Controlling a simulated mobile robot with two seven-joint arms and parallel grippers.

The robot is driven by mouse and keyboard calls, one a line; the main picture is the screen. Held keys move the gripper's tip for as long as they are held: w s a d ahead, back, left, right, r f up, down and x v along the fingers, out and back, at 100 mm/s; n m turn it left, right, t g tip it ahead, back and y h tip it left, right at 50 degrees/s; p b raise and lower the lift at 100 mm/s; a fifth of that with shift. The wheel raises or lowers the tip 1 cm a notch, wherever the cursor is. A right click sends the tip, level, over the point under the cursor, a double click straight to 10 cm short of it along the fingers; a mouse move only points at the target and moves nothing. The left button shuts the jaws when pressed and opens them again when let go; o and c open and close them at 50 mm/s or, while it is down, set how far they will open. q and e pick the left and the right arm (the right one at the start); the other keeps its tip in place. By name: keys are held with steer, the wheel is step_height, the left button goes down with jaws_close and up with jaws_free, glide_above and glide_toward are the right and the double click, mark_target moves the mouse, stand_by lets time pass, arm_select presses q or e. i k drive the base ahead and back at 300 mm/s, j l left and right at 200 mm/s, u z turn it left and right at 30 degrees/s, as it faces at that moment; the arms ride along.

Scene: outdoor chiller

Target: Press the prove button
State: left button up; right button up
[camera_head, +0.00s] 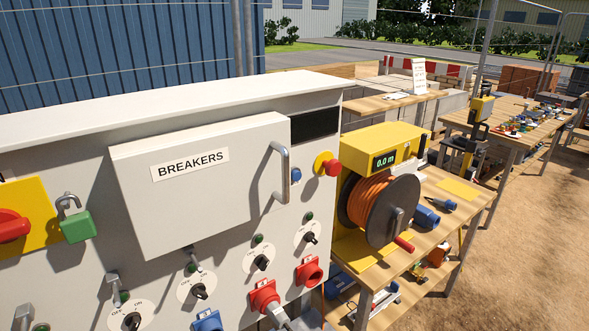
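No button with a readable "prove" label shows. On the grey panel (330,105), a small blue button (296,175) sits right of the breaker box. A red mushroom button (333,168) on a yellow round base sits at the panel's right edge. Neither of my grippers is in view.
The closed BREAKERS box (130,170) has a projecting handle (283,172). A yellow cable reel unit (372,142) stands on a wooden table. Bare ground (530,240) lies right.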

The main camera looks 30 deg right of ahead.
mark_target(296, 175)
steer(key=i+l, duration=0.1)
steer(key=l, duration=0.6)
steer(key=i+l+u, duration=0.1)
steer(key=l, duration=0.65)
steer(key=i+l, duration=0.15)
steer(key=l, duration=0.55)
steer(key=u, duration=0.05)
